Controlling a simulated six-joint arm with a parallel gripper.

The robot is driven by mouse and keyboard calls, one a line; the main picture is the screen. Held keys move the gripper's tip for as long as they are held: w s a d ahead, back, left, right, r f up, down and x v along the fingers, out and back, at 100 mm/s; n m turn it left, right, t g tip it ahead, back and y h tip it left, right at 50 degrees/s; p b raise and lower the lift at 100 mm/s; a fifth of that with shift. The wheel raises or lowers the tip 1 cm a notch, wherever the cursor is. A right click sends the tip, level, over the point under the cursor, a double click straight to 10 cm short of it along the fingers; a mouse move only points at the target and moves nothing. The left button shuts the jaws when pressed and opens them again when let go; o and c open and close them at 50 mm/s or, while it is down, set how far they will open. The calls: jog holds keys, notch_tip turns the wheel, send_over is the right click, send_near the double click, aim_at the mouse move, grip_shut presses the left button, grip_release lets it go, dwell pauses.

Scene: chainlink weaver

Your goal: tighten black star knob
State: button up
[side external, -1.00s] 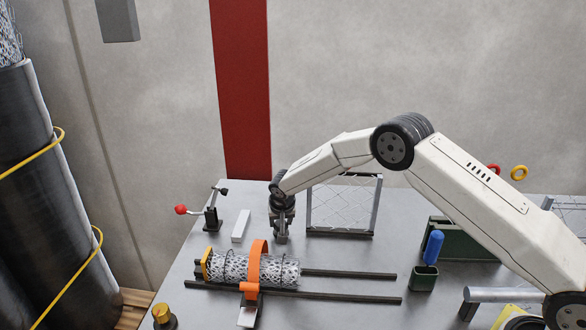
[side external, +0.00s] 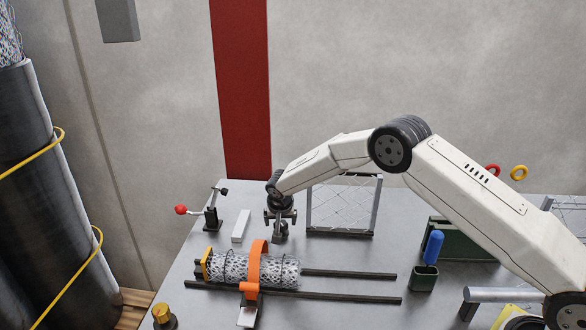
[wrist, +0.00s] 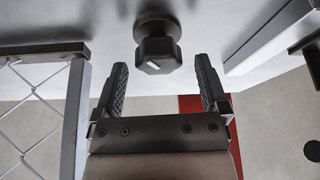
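The black knob (wrist: 158,54) stands on a round dark base on the grey surface in the wrist view. It has a faceted head with a small pale mark on it. My gripper (wrist: 160,63) is open, with one ridged black finger on each side of the knob and a clear gap to both. Nothing is held. In the side external view my gripper (side external: 280,215) is low over the table, its fingers spread to either side. The knob is too small and dark to make out clearly there.
A framed chain-link panel (side external: 342,206) stands close to the right of my gripper. A white block (side external: 241,226) and a red-knobbed lever (side external: 211,212) are to the left. A mesh roll (side external: 225,266) under an orange strap (side external: 258,262) lies in front on dark rails (side external: 350,297).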

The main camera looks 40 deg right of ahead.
jog(key=shift+r, duration=0.1)
jog(key=v, duration=0.7)
jog(key=shift+s+r, duration=0.2)
jog(key=shift+r, duration=0.05)
dwell(0.4)
jog(key=shift+a, duration=0.1)
jog(key=s+d+r+n+y, duration=0.1)
jog(key=s+r+n, duration=0.1)
jog(key=s, duration=1.4)
jog(key=s+d+r+n+g+y, duration=0.1)
jog(key=s+r+n, duration=0.2)
jog(key=s, duration=1.3)
jog(key=shift+s+d+n+y, duration=0.2)
jog(key=shift+d+n+y, duration=0.15)
jog(key=shift+n, duration=0.75)
